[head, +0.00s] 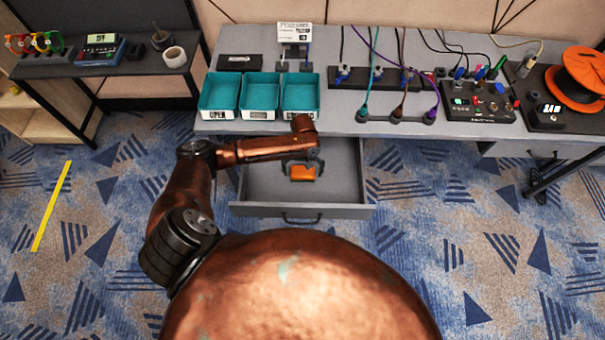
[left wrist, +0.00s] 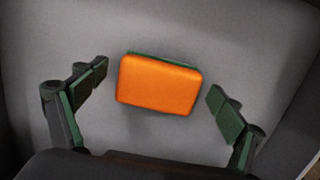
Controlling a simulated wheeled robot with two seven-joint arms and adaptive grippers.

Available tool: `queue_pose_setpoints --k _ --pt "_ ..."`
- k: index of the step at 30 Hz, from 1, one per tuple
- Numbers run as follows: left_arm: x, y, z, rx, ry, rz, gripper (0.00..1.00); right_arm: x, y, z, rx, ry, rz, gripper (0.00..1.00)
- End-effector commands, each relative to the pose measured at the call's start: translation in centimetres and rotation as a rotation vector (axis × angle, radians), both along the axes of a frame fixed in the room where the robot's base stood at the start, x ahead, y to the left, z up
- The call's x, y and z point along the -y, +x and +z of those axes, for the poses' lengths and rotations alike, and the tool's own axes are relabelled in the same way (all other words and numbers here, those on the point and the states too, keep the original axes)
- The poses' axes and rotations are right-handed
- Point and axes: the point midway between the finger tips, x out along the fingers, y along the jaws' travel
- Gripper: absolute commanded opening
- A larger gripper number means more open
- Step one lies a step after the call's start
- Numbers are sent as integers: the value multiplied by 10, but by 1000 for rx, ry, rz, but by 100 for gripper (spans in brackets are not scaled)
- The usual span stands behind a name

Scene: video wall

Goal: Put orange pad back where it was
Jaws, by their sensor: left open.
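The orange pad (head: 302,173) lies inside the open drawer (head: 255,190) under the table. In the left wrist view the orange pad (left wrist: 159,84) shows as a rounded orange block with a thin green edge along its far side. My left gripper (head: 302,162) is over the drawer, above the pad. In the left wrist view my left gripper (left wrist: 157,100) is open, with one green-padded finger on each side of the pad and a gap on both sides. The pad is apart from the fingers. My right gripper is not in view.
Three teal trays (head: 260,115) stand on the grey table (head: 340,115) above the drawer. Cables and a connector strip (head: 395,117) lie to the right, beside a control box (head: 480,105) and an orange spool (head: 585,75). A dark side shelf (head: 100,68) stands at the left.

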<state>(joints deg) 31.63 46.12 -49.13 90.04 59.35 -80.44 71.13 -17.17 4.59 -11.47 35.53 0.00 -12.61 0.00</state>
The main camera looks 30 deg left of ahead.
Motion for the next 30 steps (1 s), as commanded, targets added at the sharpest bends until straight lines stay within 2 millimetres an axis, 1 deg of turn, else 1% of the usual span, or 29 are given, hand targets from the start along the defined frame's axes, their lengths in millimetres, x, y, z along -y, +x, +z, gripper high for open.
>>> queue_pose_setpoints --k 1,9,12,15,19,27,28,30 --pt "-2 3 13 4 0 0 89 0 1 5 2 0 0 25" --pt "-5 9 71 4 0 0 89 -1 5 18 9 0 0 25" --pt "-6 10 86 3 1 1 89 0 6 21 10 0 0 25" --pt "-6 11 98 2 0 0 89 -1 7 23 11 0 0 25" --pt "-6 12 105 1 0 0 89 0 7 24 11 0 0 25" --pt "-7 11 106 0 0 1 89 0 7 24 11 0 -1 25" --pt "-7 11 106 0 0 1 88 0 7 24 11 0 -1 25" --pt "-7 12 106 0 0 1 84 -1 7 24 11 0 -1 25"
